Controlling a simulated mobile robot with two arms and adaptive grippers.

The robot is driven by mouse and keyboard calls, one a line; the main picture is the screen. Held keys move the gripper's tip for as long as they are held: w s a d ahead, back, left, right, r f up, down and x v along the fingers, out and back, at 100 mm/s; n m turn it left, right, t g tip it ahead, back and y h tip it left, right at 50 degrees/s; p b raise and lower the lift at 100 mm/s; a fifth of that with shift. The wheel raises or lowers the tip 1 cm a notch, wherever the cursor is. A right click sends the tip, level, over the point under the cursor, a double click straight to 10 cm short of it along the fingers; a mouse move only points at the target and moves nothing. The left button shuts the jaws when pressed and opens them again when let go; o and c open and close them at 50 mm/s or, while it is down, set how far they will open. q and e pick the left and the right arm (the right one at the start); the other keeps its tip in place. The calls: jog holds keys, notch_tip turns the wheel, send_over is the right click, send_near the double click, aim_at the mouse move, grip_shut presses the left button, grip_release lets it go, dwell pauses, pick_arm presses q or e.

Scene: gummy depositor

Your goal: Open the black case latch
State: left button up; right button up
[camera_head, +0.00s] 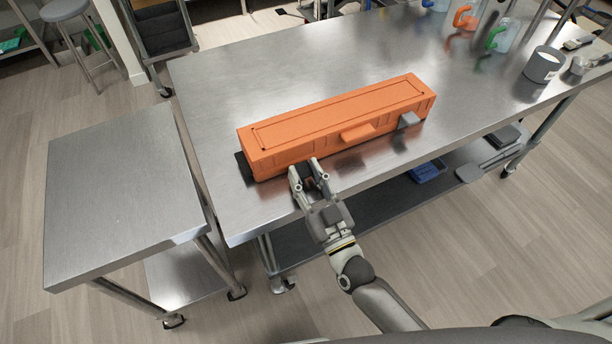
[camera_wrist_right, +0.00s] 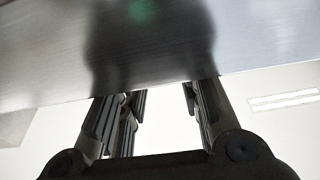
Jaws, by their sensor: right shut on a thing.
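A long orange case (camera_head: 340,115) lies closed on the steel table, with an orange handle (camera_head: 357,132) on its front side. A grey latch (camera_head: 408,119) sticks out at the right part of the front. My right gripper (camera_head: 307,166) is at the left part of the front, shut on what seems to be the other latch, which the fingers hide. The right wrist view shows the two fingers (camera_wrist_right: 163,95) some way apart below a steel surface; the latch cannot be made out there. My left gripper is not in view.
The steel table (camera_head: 230,95) is clear left of and behind the case. Jugs with coloured handles (camera_head: 465,17) and a grey pot (camera_head: 543,64) stand at the back right. A lower steel side table (camera_head: 120,190) stands at the left. A blue tray (camera_head: 427,171) sits on the lower shelf.

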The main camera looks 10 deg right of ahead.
jog(key=o, duration=1)
jog(key=v, duration=1.2)
